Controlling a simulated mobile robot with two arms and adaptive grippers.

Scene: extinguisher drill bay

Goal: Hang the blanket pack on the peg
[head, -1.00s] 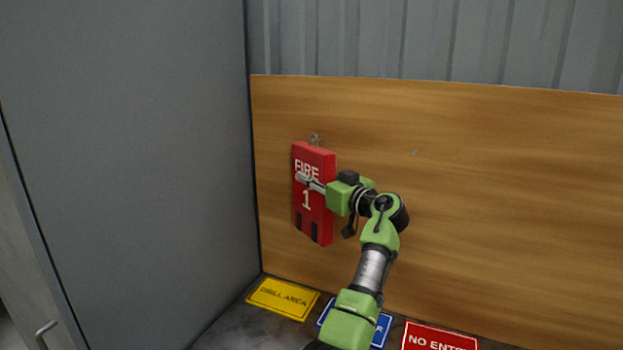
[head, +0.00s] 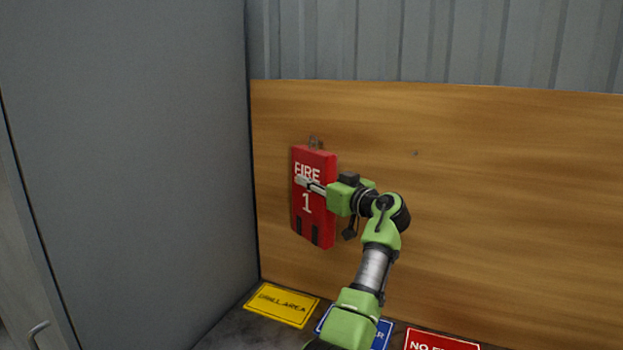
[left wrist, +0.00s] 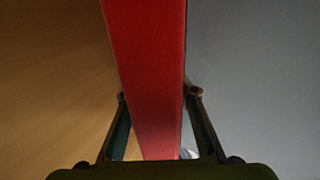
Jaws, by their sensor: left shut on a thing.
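The blanket pack (head: 314,228) is a red, flat case marked "FIRE 1" with two black tabs at its bottom. It is upright, close in front of the wooden board. In the left wrist view the red pack (left wrist: 150,70) runs between both fingers. My right gripper is not in view.
The wooden board (head: 500,190) is mostly bare to the right. A grey panel (head: 130,150) stands close on the left. Yellow (head: 283,305), blue (head: 380,335) and red (head: 440,341) signs lie at the board's foot.

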